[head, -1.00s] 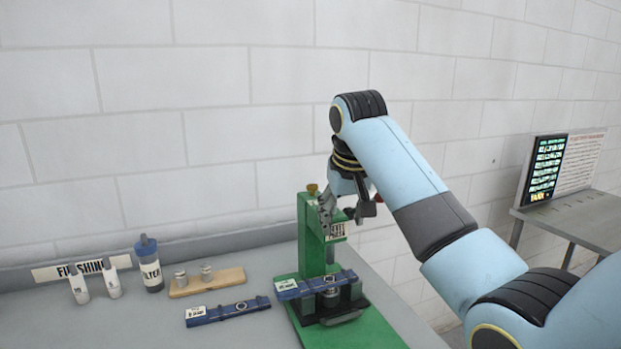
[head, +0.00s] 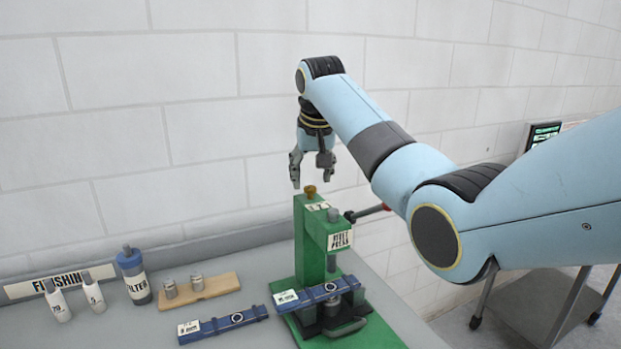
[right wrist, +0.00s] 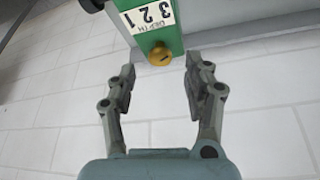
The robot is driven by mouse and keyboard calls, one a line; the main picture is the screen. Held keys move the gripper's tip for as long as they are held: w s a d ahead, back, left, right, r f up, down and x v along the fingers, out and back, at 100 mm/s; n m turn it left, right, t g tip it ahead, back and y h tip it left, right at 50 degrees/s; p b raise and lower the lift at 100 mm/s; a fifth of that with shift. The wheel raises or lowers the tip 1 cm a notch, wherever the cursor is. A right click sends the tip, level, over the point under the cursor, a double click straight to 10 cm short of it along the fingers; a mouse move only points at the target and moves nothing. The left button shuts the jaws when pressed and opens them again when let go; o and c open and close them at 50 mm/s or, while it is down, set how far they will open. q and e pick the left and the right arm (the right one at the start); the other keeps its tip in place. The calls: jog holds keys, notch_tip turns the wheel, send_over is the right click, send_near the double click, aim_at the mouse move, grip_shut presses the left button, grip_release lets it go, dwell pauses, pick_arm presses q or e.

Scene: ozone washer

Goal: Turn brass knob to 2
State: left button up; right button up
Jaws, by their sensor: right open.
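The brass knob (head: 310,190) stands on top of the green rivet press (head: 312,235). My right gripper (head: 310,176) is open and empty, pointing down just above the knob. In the right wrist view, the knob (right wrist: 160,56) lies between and slightly beyond the open fingertips (right wrist: 160,72), touching neither finger. A white label (right wrist: 150,16) reading DEPTH with 3, 2, 1 is beside it. A small dark mark shows on the knob, but I cannot tell which number it points to. My left gripper is out of view.
A blue strip (head: 318,294) lies across the press, and another blue strip (head: 222,326) lies on the grey bench (head: 120,335). A wooden block with metal cylinders (head: 205,290), a filter bottle (head: 136,280) and white bottles (head: 93,292) stand left.

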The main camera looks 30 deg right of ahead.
aim_at(310, 188)
jog(key=x, duration=0.3)
grip_shut()
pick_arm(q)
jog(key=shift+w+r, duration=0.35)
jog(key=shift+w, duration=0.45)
